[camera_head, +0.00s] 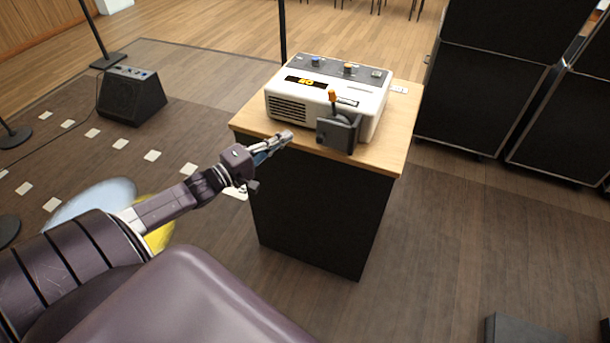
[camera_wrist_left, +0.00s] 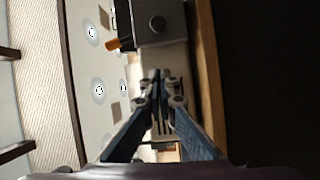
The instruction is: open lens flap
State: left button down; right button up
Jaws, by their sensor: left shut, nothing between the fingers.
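A white box-shaped device (camera_head: 310,105) with a grey control panel on top stands on a small wooden-topped stand. A dark grey square flap (camera_head: 338,132) sits on its front near the right corner, with an orange-tipped lever (camera_head: 332,96) above it. I cannot tell for sure whether the flap is open or closed. My left gripper (camera_head: 286,136) is shut and empty, in front of the device and left of the flap, apart from it. In the left wrist view my left gripper (camera_wrist_left: 160,85) points toward the dark flap (camera_wrist_left: 158,22) and the orange tip (camera_wrist_left: 113,44). My right gripper is not in view.
The stand's wooden top (camera_head: 393,140) has a narrow bare strip along the front and right. Large black cases (camera_head: 490,90) stand to the right. A black speaker wedge (camera_head: 131,95) is on the floor at the left.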

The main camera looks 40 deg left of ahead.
pick_arm(q)
jog(key=s+d+f+m+g+y+p, duration=0.1)
jog(key=s+f+m+y+p, duration=0.1)
jog(key=s+f, duration=0.35)
jog(key=s+d+f+m+g+y+p, duration=0.1)
jog(key=s+f+m+g+y+p, duration=0.15)
jog(key=f, duration=0.55)
jog(key=s+d+f+m+g+p, duration=0.3)
jog(key=d+f+m, duration=0.5)
jog(key=d+f, duration=0.3)
jog(key=s+d, duration=0.1)
jog(key=d, duration=0.3)
jog(key=shift+s+f+p, duration=0.25)
jog(key=shift+s+p, duration=0.05)
